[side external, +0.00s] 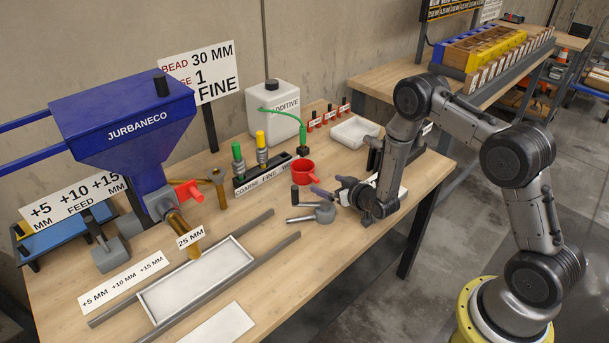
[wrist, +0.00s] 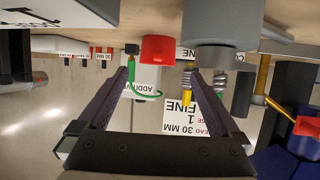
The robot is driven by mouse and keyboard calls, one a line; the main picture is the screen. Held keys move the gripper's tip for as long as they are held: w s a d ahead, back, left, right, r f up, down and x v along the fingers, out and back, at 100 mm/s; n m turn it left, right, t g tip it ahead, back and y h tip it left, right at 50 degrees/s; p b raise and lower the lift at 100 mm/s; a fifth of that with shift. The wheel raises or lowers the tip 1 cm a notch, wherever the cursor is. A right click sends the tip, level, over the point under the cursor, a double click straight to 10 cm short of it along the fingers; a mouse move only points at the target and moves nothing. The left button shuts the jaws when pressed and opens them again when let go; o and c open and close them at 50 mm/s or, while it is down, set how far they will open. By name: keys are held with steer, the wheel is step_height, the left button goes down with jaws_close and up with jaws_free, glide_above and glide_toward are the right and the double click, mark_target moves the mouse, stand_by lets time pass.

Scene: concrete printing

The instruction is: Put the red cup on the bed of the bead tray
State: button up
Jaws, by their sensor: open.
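The red cup (side external: 303,173) stands on the wooden table behind the grey metal piece, near the coarse/fine block. It also shows in the wrist view (wrist: 157,50), ahead of the fingers and roughly between them; that view is upside down. My gripper (side external: 330,187) is open and empty, low over the table just right of the cup and apart from it. Its two dark fingers also show in the wrist view (wrist: 160,82). The bead tray (side external: 200,282) is a shallow pale tray lying between two grey rails at the table's front left. Its bed looks empty.
A grey metal piece with a handle (side external: 322,212) stands close to the cup and my gripper. The block with green and yellow knobs (side external: 262,175) is left of the cup. The blue hopper's nozzle (side external: 180,225) hangs near the tray's back end. A white additive jug (side external: 273,110) stands behind.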

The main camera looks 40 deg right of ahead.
mark_target(310, 172)
steer(key=x, duration=0.5)
steer(key=shift+w, duration=0.3)
steer(key=shift+d+x, duration=0.1)
steer(key=shift+x, duration=1.2)
steer(key=shift+d+x, duration=0.15)
steer(key=shift+x, duration=1.15)
steer(key=shift+r, duration=0.1)
steer(key=shift+c, duration=0.3)
jaws_close()
steer(key=shift+r, duration=0.75)
steer(key=s+a+r, duration=0.2)
steer(key=s+r, duration=0.9)
steer(key=s, duration=0.2)
steer(key=shift+s+a+r, duration=0.25)
steer(key=shift+s+r, duration=0.1)
steer(key=shift+s, duration=0.05)
